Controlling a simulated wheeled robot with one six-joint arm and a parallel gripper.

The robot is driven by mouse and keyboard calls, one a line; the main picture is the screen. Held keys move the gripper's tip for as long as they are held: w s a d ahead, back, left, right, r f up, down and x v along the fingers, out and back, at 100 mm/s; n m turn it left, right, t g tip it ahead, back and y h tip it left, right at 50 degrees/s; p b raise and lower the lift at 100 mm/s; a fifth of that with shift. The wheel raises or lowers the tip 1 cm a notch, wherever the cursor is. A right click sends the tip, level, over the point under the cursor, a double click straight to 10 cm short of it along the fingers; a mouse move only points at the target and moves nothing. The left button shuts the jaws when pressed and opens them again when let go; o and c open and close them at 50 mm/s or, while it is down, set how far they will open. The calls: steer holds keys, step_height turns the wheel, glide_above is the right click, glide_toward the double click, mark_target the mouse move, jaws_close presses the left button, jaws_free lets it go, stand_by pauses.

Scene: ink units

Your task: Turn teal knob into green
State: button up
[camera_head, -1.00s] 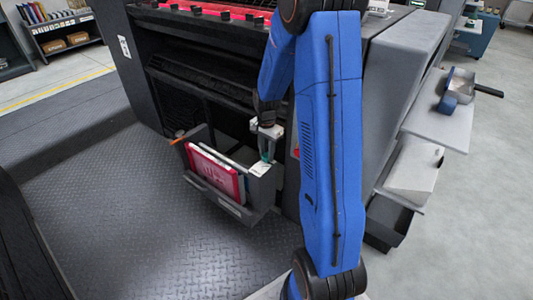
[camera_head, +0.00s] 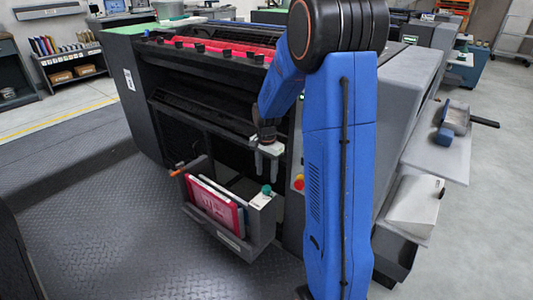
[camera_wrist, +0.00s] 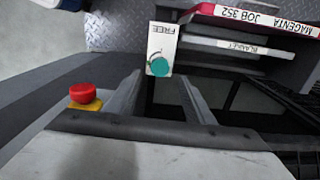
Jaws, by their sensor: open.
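The teal knob (camera_head: 266,190) sits on a small white plate (camera_head: 260,200) at the right end of a grey holder (camera_head: 262,228). In the wrist view the knob (camera_wrist: 160,67) shows whole, on the white plate (camera_wrist: 163,42) marked "FREE" with a curved dark line. I can make out no green mark on the plate. My gripper (camera_head: 267,175) points down, open and empty, with its fingertips above the knob and apart from it. In the wrist view its fingers (camera_wrist: 160,88) stand to either side, nearer the camera than the knob.
The holder carries a magenta folder (camera_head: 215,207) and a white-edged one labelled "BLANKET" (camera_wrist: 230,47). A red button on a yellow base (camera_wrist: 84,93) is close by on the machine. The large dark machine (camera_head: 185,85) stands behind. The ribbed floor (camera_head: 120,220) is clear.

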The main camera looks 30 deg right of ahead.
step_height(320, 180, up, 10)
steer(key=shift+r, duration=0.15)
stand_by(0.3)
stand_by(0.4)
steer(key=s+a+r+n+t, duration=0.1)
steer(key=s+a+r+n, duration=0.35)
steer(key=s, duration=0.25)
steer(key=s+a+r+n+t, duration=0.1)
steer(key=s+a+r+n, duration=0.25)
steer(key=s+a, duration=0.35)
steer(key=s+a+n+t, duration=0.2)
steer(key=s+a+n, duration=0.2)
steer(key=s, duration=1.2)
steer(key=shift+f+n+t, duration=0.15)
steer(key=shift+n+t, duration=0.25)
steer(key=shift+n, duration=0.7)
